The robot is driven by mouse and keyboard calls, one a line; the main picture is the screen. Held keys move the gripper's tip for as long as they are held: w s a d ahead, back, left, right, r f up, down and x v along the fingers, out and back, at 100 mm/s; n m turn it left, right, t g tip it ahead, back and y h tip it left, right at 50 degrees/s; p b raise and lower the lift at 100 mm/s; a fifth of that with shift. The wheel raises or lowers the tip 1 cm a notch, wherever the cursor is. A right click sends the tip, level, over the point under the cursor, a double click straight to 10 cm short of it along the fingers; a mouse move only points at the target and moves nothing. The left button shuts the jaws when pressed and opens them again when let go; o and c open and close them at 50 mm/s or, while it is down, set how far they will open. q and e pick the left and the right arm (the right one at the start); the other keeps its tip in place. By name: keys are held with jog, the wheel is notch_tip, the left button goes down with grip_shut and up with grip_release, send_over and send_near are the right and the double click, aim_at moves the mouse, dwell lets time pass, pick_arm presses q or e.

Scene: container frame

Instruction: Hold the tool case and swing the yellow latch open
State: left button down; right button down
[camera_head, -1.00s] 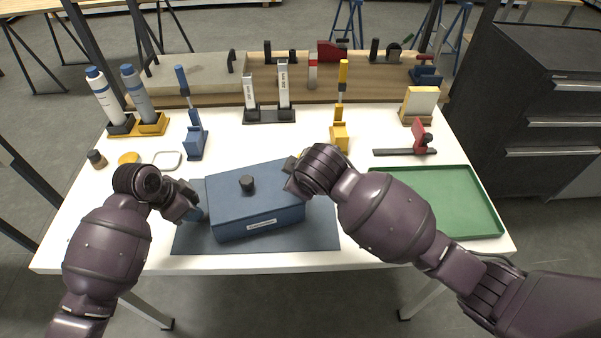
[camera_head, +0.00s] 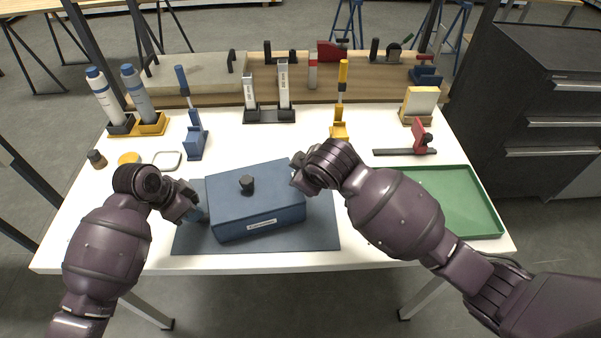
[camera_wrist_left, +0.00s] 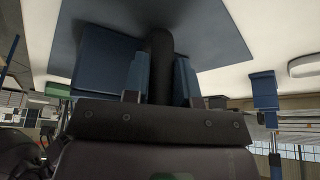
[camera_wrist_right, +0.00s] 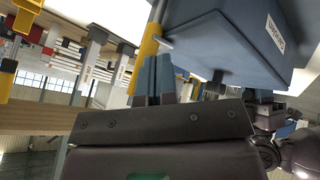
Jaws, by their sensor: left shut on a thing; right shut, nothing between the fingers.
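The blue tool case (camera_head: 255,208) sits on a dark blue mat (camera_head: 325,232), its lid down with a black knob on top. My left gripper (camera_head: 203,213) is at the case's left side. In the left wrist view its blue fingers (camera_wrist_left: 160,78) are shut on a dark upright bar, apparently the case's side handle (camera_wrist_left: 160,50). My right gripper (camera_head: 296,178) is at the case's right end, fingers together and empty. In the right wrist view the yellow latch (camera_wrist_right: 148,48) stands along the case's edge beside those fingers (camera_wrist_right: 155,75); contact is unclear. The head view hides the latch.
A green tray (camera_head: 455,200) lies at the right, partly behind my right arm. A yellow-handled tool in a stand (camera_head: 340,130), a blue one (camera_head: 194,140) and a red clamp (camera_head: 418,138) stand behind. White table is clear between them.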

jog(key=shift+d, duration=0.2)
jog(key=w+d+f+m+y, duration=0.1)
jog(key=d+m+y, duration=0.1)
jog(key=d+y, duration=0.3)
jog(key=shift+w+d+f+g, duration=0.2)
jog(key=shift+d+f+g, duration=0.2)
dwell(0.4)
jog(key=shift+a, duration=0.2)
jog(key=shift+s+a, duration=0.2)
jog(key=shift+a, duration=0.45)
